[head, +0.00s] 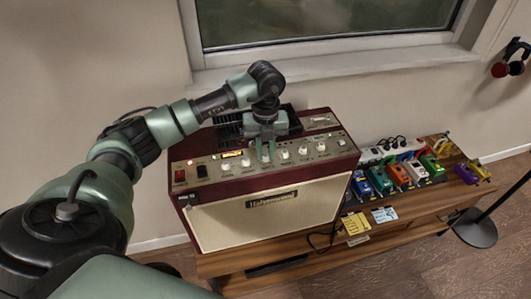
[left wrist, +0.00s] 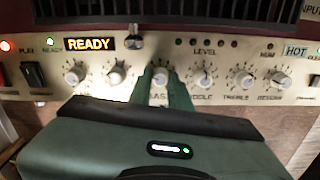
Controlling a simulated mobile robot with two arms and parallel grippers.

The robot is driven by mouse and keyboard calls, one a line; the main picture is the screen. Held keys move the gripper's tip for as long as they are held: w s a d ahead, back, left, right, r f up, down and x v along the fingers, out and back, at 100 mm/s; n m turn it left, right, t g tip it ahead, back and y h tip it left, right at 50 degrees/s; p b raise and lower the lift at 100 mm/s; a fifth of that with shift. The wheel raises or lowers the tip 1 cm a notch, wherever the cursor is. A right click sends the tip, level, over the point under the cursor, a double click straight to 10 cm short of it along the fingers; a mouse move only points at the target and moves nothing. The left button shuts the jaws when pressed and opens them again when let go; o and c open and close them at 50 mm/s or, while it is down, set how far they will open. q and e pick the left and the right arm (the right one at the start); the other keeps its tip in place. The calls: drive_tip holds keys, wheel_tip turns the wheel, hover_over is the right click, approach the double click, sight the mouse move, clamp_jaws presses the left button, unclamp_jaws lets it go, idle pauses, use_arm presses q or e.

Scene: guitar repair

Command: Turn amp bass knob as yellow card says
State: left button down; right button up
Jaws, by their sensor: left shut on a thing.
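The maroon and cream amp (head: 270,221) stands on a wooden bench, with a row of white knobs on its top panel. My left gripper (head: 265,153) reaches down to this panel from above. In the left wrist view its two green fingers are shut on the bass knob (left wrist: 160,77), one on each side, above a partly covered label reading "BASS". The knob's pointer is too small to read. A yellow card (head: 356,224) lies at the bench's front, right of the amp; its writing is not legible. My right gripper is out of view.
Other knobs sit close on both sides, such as the middle knob (left wrist: 202,79). A lit "READY" display (left wrist: 91,44) is on the panel. Several coloured pedals (head: 397,174) and a pale blue card (head: 384,214) are on the bench (head: 290,276) to the right.

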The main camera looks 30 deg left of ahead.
sight(266, 155)
use_arm(q)
drive_tip(key=shift+n+b, duration=0.3)
drive_tip(key=shift+n, duration=1.9)
drive_tip(key=shift+w, duration=0.1)
drive_tip(key=c, duration=1.3)
unclamp_jaws()
wheel_tip(266, 155, up, 7)
drive_tip(key=shift+f+b, duration=0.15)
drive_tip(key=shift+b, duration=0.95)
drive_tip(key=shift+r, duration=0.6)
